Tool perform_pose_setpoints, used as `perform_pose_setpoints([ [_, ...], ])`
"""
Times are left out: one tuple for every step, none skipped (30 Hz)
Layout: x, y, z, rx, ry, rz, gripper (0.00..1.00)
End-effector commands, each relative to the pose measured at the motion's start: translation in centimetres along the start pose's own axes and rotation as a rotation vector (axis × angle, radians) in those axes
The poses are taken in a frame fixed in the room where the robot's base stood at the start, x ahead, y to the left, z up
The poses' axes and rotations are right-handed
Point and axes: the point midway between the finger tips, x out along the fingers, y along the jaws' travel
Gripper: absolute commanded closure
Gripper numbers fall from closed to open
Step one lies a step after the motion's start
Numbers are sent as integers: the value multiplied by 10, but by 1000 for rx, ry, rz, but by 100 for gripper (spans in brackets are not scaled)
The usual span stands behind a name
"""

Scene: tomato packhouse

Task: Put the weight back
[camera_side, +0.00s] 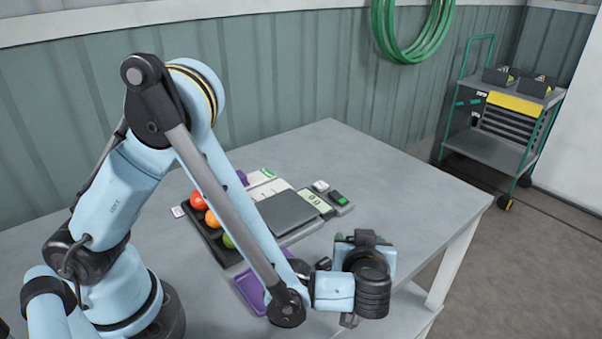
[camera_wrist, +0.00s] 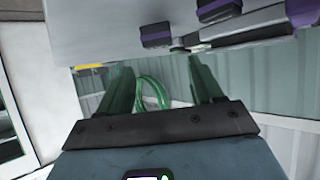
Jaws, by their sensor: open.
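My gripper (camera_wrist: 160,68) is open in the wrist view, with its two greenish fingers apart and nothing between them. In the side view the wrist end of my arm hangs over the front right part of the table, and the fingers cannot be made out. A grey scale (camera_side: 283,212) with a pale display panel (camera_side: 317,201) sits mid-table, behind and left of the wrist. Behind the display are a small white block (camera_side: 321,186) and a dark block with a green top (camera_side: 338,198). I cannot tell which thing is the weight.
A dark tray (camera_side: 222,251) holds red, orange and green tomatoes left of the scale. A purple tray (camera_side: 249,291) lies partly behind my arm. The right part of the table (camera_side: 420,195) is clear. A trolley (camera_side: 495,110) stands beyond; a green hose (camera_side: 385,40) hangs on the wall.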

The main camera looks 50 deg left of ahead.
Motion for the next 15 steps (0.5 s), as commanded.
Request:
perform_pose_setpoints([
  [-13,1,0,4,0,5,34],
  [-20,0,0,4,1,5,34],
  [-28,1,0,3,1,4,34],
  [-34,1,0,3,1,5,34],
  [-39,0,0,3,1,3,34],
  [-46,0,0,3,1,4,34],
  [-51,0,0,2,1,3,34],
  [-56,0,0,2,1,3,34],
  [-61,0,0,2,1,3,34],
  [-64,0,0,2,1,1,34],
  [-67,0,0,2,1,1,34],
  [-70,0,0,2,1,2,34],
  [-72,0,0,1,1,1,34],
  [-73,0,0,1,0,0,34],
  [-74,-1,-2,5,-4,-2,34],
])
